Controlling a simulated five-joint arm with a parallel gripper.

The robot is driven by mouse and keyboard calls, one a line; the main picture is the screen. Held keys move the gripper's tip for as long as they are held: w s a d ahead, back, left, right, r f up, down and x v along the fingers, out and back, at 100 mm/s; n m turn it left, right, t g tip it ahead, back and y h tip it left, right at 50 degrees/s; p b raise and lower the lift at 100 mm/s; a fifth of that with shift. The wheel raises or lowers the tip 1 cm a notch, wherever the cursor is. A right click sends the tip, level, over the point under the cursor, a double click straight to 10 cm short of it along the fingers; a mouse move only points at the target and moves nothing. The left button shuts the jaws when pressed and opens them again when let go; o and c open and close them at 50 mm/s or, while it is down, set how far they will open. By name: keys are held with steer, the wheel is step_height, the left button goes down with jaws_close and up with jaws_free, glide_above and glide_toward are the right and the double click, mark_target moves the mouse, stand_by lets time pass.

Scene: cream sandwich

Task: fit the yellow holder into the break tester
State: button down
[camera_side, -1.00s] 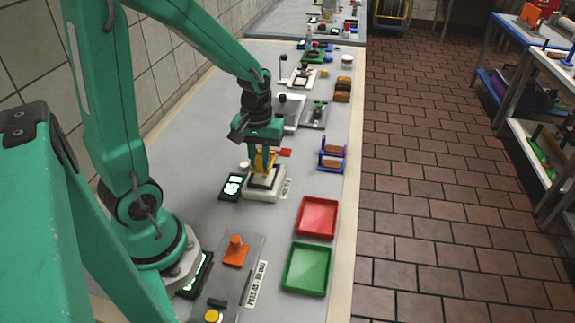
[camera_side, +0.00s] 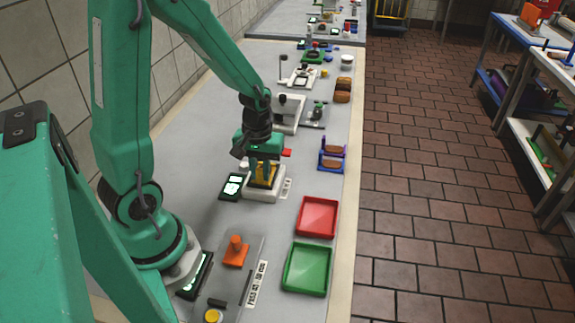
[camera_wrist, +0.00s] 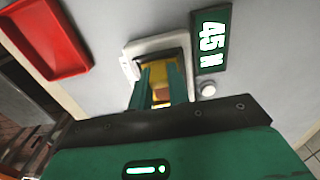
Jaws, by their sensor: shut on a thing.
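The yellow holder (camera_side: 263,176) is between the fingers of my gripper (camera_side: 263,171), which is shut on it. The fingers point down at the white break tester (camera_side: 262,195). The holder is low at the tester's top, within its rim in the side view. In the wrist view the holder (camera_wrist: 159,93) shows between the two green fingers (camera_wrist: 162,88), over the dark opening inside the white tester frame (camera_wrist: 160,42). The fingers hide much of the holder, and I cannot tell whether it is fully seated.
A display reading 45 N (camera_wrist: 211,42) and a white knob (camera_wrist: 208,89) are beside the tester. A red tray (camera_side: 317,217) and a green tray (camera_side: 306,269) lie to the front right. A blue rack (camera_side: 332,153) with brown pieces stands to the right.

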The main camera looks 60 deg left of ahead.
steer(key=shift+f, duration=0.1)
steer(key=c, duration=1.3)
jaws_free()
steer(key=shift+c, duration=0.2)
step_height(320, 180, up, 12)
steer(key=shift+r, duration=0.2)
steer(key=s+d+r+m+t, duration=0.5)
steer(key=s+d+r+m, duration=0.1)
steer(key=m, duration=0.3)
steer(key=shift+s+d+r+t, duration=0.2)
steer(key=shift+d+r+t, duration=0.1)
steer(key=shift+d+r, duration=0.55)
